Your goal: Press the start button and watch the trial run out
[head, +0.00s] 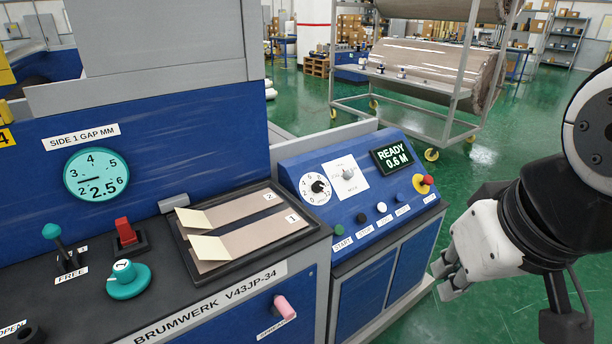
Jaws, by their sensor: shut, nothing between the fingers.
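The sloped blue control panel (300,170) stands in the middle of the head view. The green start button (339,230), labelled START, is at its lower left edge. A black stop button (361,218), a white button (381,207) and a blue button (401,197) follow it in a row to the right. The display (393,157) reads READY 0.6 M. My gripper (441,280) is shut and empty, off to the right of the panel cabinet and apart from the start button.
A red emergency knob (422,184) sits on a yellow base at the panel's right end. A dial (316,189) and a selector knob (348,173) are further up. Two sample strips lie in a dark tray (190,262) at left. A wheeled rack (455,105) holds large rolls behind.

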